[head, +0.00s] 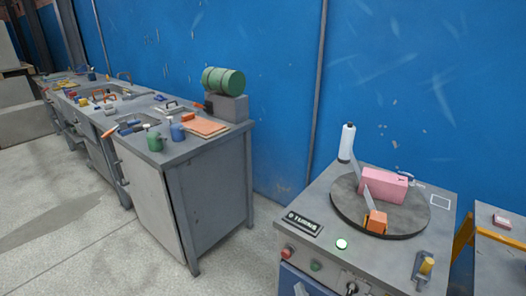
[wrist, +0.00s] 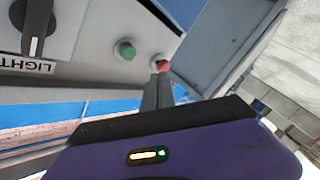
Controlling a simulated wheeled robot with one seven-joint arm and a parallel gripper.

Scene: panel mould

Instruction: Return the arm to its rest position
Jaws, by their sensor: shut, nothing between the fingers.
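My gripper (wrist: 158,88) shows in the wrist view with its dark fingers together and nothing between them, in front of its purple body. Its fingertips appear just below a red button (wrist: 162,66) on a control panel; I cannot tell whether they touch it. A green button (wrist: 126,50) and a dark knob (wrist: 37,28) with a "LIGHT" label sit to the left on that panel. In the head view the red button (head: 288,252), green button (head: 316,266) and knob (head: 350,287) are on the front of a grey cabinet. I cannot make out my gripper in the head view.
A cluttered grey workbench (head: 215,148) stands at left. The floor (head: 85,240) in front is clear.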

